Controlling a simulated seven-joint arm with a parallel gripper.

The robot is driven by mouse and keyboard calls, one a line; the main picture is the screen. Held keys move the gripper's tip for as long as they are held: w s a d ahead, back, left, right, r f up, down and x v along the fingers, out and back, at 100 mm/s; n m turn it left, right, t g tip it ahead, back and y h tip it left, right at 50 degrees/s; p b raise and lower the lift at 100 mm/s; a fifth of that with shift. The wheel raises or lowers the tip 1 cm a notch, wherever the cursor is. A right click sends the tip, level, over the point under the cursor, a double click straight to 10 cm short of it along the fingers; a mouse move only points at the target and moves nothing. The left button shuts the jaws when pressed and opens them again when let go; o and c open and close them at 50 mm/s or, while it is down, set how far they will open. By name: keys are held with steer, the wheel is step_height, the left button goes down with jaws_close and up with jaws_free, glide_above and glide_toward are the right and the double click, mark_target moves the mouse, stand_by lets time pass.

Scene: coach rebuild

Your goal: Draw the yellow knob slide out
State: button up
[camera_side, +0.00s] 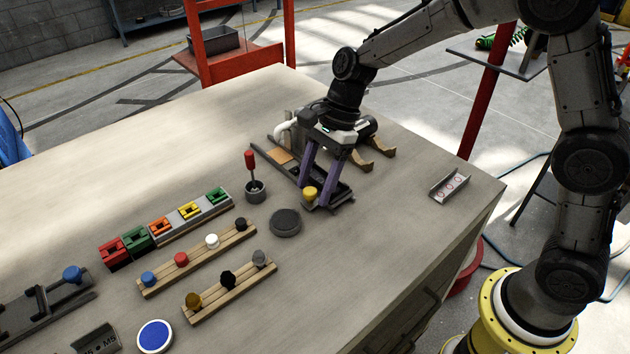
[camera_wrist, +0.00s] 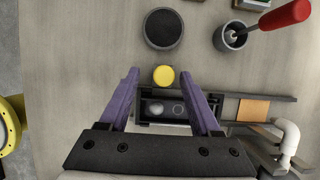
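The yellow knob (camera_side: 310,193) sits at the near end of the dark slide unit (camera_side: 341,198), below my gripper (camera_side: 316,196). In the wrist view the yellow knob (camera_wrist: 163,77) shows between the two purple fingertips of my gripper (camera_wrist: 160,74). The fingers are spread, with a gap visible on each side of the knob. The dark slide body (camera_wrist: 146,108) lies behind the knob, with pale round shapes in its recess. It is partly hidden by the fingers. An orange patch (camera_wrist: 254,110) lies along the rail to the right.
A dark round puck (camera_side: 285,222) and a cup with a red-handled tool (camera_side: 255,190) stand close by on the left. A white pipe (camera_side: 281,131) rises behind the slide. Wooden racks of knobs (camera_side: 197,261) are further left. A small tray (camera_side: 452,185) lies right; bare tabletop separates it.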

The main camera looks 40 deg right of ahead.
steer(key=shift+r, duration=0.1)
steer(key=v, duration=1.3)
steer(key=shift+d+r, duration=0.2)
steer(key=shift+r, duration=0.05)
steer(key=s+d+r+n+t+h, duration=0.1)
steer(key=s+d+r+n+t, duration=0.15)
steer(key=s, duration=0.55)
steer(key=s+d+r+n+t+h, duration=0.1)
steer(key=s+d+r+n, duration=0.1)
steer(key=s+r, duration=0.35)
steer(key=s+d+f+n+t+h, duration=0.2)
steer(key=s+d+f+n, duration=0.2)
steer(key=s+f+n, duration=0.6)
steer(key=shift+s+d+n, duration=0.3)
steer(key=shift+d+n, duration=0.1)
steer(key=shift+n, duration=1.35)
